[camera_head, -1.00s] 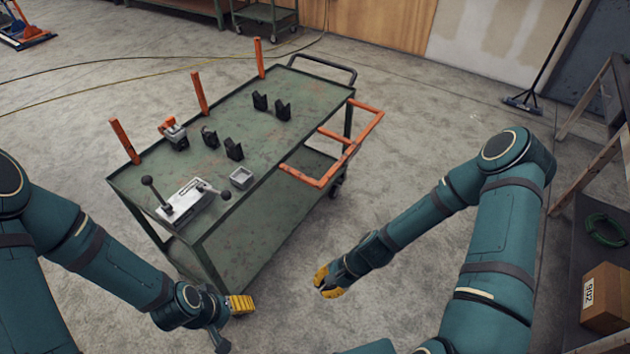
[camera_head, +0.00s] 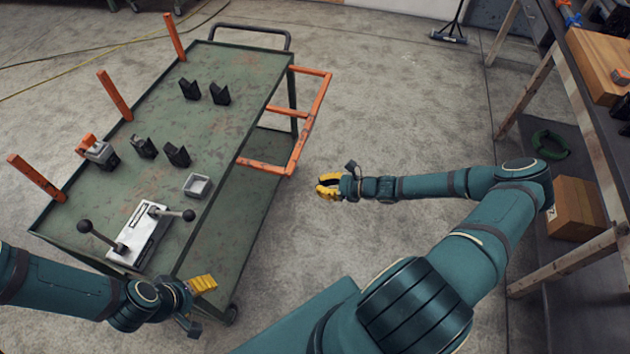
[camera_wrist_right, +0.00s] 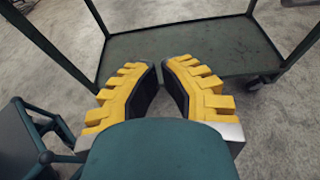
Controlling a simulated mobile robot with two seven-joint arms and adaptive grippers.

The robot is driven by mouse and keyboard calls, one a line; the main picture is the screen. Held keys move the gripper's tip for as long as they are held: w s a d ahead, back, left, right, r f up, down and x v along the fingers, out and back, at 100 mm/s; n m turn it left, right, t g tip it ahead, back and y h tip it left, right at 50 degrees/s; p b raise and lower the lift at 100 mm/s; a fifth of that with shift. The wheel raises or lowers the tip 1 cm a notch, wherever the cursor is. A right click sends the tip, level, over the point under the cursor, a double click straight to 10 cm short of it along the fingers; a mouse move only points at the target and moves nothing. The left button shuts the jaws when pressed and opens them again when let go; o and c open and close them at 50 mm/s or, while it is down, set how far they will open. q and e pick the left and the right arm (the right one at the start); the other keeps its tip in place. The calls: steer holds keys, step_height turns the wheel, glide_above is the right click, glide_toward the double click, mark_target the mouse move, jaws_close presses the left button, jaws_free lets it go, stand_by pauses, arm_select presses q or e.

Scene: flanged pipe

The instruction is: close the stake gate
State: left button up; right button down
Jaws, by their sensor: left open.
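The stake gate appears to be the orange tubular frame (camera_head: 302,125) at the right side of the green cart (camera_head: 222,80). It sticks out from the cart's right edge, away from the deck. My right gripper (camera_head: 321,187), with yellow fingers, is in the air over the floor, just right of and below the frame's near corner, apart from it. In the right wrist view its fingers (camera_wrist_right: 159,66) are a narrow gap apart with nothing between them; the gate does not show there. My left gripper (camera_head: 208,284) is open and empty by the cart's near right corner.
Orange stakes (camera_head: 115,95) stand along the cart's left edge. Black blocks (camera_head: 177,155), a small grey tray (camera_head: 197,186) and a lever unit (camera_head: 140,232) are on the deck. A workbench (camera_head: 545,70) with a cardboard box (camera_head: 575,208) is right. The floor between is clear.

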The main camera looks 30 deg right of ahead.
steer(key=b+x, duration=0.2)
steer(key=x, duration=0.7)
steer(key=shift+s+d+r, duration=0.15)
steer(key=shift+r, duration=0.9)
steer(key=shift+s+d+r, duration=0.1)
steer(key=shift+s+r, duration=0.1)
steer(key=shift+r, duration=0.85)
steer(key=shift+r, duration=0.1)
